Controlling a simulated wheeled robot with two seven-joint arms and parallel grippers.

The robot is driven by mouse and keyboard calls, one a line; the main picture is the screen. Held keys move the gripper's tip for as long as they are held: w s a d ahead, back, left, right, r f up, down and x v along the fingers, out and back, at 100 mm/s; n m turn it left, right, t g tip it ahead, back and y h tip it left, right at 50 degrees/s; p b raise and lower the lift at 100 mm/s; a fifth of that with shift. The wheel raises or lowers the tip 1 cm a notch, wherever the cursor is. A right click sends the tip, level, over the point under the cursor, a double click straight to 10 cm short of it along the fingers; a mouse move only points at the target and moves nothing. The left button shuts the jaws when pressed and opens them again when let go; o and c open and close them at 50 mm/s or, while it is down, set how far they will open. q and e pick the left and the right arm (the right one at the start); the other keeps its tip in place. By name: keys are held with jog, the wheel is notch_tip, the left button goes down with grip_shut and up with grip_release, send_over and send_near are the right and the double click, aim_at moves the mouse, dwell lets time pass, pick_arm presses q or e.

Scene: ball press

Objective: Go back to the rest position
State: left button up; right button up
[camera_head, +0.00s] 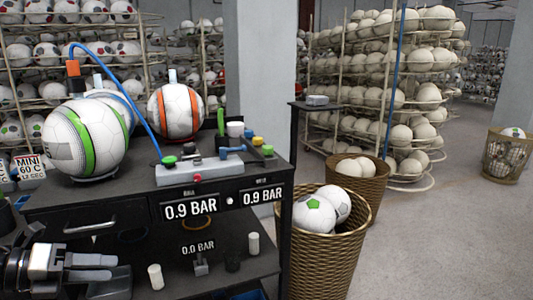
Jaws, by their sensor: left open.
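My left gripper (108,268) is at the lower left, in front of the dark workbench (95,202). Its fingers point right and are apart, with no ball seen between them. Part of the wrist is cut off by the left edge. A white ball with green and black stripes (85,138) sits at the bench's left, well above the gripper. A white ball with orange stripes (176,112) is behind it to the right. My right gripper is out of view.
A pressure unit (200,172) with a blue hose and 0.9 BAR labels is on the bench. White posts (155,276) stand on the lower shelf near the gripper. A wicker basket (322,250) with balls is right of the bench.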

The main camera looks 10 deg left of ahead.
pick_arm(q)
jog(key=s+d+f+n+t+y, duration=0.3)
jog(key=d+f+n, duration=0.1)
jog(key=f+n, duration=0.5)
jog(key=s+d+f+n+t+y, duration=0.3)
jog(key=f+n, duration=0.4)
jog(key=n, duration=0.3)
jog(key=s+d+f+n+g, duration=0.2)
jog(key=s+d+f+n, duration=0.1)
jog(key=d+n, duration=0.3)
jog(key=s+d+f+n+g+y, duration=0.1)
jog(key=s+d+f+n, duration=0.2)
jog(key=d+n, duration=0.4)
jog(key=shift+s+d+f+g+y, duration=0.15)
jog(key=shift+s+d+g+y, duration=0.2)
jog(key=shift+s+d, duration=0.6)
jog(key=shift+w+d, duration=0.25)
jog(key=shift+w, duration=0.05)
